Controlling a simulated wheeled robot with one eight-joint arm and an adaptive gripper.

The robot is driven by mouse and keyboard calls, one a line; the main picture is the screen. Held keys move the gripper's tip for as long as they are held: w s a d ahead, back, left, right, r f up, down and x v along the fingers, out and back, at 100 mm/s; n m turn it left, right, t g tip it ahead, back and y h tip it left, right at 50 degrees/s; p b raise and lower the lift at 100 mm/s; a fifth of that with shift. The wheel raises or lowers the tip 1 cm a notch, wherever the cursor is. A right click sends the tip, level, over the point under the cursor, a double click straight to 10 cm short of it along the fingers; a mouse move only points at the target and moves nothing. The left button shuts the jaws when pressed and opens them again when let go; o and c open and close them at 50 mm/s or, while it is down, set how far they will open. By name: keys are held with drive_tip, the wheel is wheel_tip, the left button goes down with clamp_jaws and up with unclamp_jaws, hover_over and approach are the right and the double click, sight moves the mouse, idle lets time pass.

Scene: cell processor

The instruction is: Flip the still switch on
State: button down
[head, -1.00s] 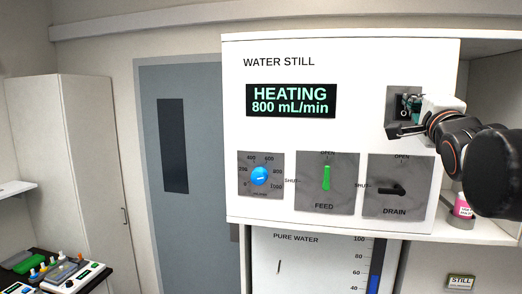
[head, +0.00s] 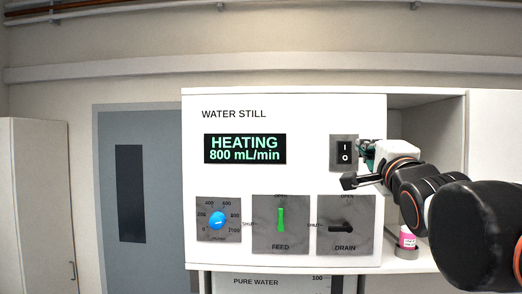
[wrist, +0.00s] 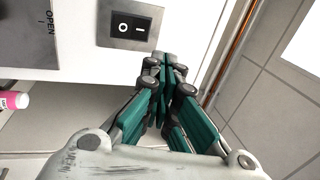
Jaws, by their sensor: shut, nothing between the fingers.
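The still switch (head: 344,153) is a black rocker marked I and O on a grey plate, on the white front panel of the water still (head: 300,110). It also shows in the wrist view (wrist: 130,25), turned on its side. The display (head: 245,149) reads HEATING, 800 mL/min. My gripper (head: 352,168) is just right of and slightly below the switch plate in the head view. In the wrist view its shut green-padded fingers (wrist: 165,72) are beside the switch plate, apart from the rocker, with nothing between them.
A blue dial (head: 218,221), a green feed valve handle (head: 281,219) upright toward OPEN, and a black drain handle (head: 340,228) pointing to SHUT sit below. A pink-labelled bottle (head: 407,238) stands in the open shelf to the right.

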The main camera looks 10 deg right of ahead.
drive_tip(key=s, duration=0.1)
drive_tip(key=s+a, duration=0.1)
drive_tip(key=s, duration=0.1)
drive_tip(key=shift+s, duration=0.2)
drive_tip(key=shift+w, duration=0.1)
drive_tip(key=shift+f, duration=0.1)
drive_tip(key=a+f+n+g+y+b, duration=0.1)
drive_tip(key=a+f+n+g+b, duration=0.3)
drive_tip(key=f, duration=0.9)
drive_tip(key=s+f+n+y+b, duration=0.15)
drive_tip(key=f+b, duration=0.45)
drive_tip(key=f, duration=0.6)
drive_tip(key=w+a+f+n+g+b, duration=0.15)
drive_tip(key=f+n+b, duration=0.35)
drive_tip(key=f, duration=0.8)
drive_tip(key=s+a+f+n+g+y+b, duration=0.1)
drive_tip(key=s+a+f+n+g+b, duration=0.1)
drive_tip(key=f, duration=0.9)
drive_tip(key=s+a+f+n+g+y+b, duration=0.1)
drive_tip(key=s+a+f+n+g+b, duration=0.2)
drive_tip(key=f, duration=0.9)
drive_tip(key=s+a+f+n+g+y+b, duration=0.1)
drive_tip(key=s+a+f+n+g+b, duration=0.1)
drive_tip(key=s+a+f+n+b, duration=0.2)
drive_tip(key=s+f+n+b, duration=0.1)
drive_tip(key=s+f+b, duration=0.2)
drive_tip(key=f+b, duration=0.2)
wheel_tip(320, 180, down, 3)
drive_tip(key=shift+s+n, duration=0.2)
drive_tip(key=shift+n, duration=0.15)
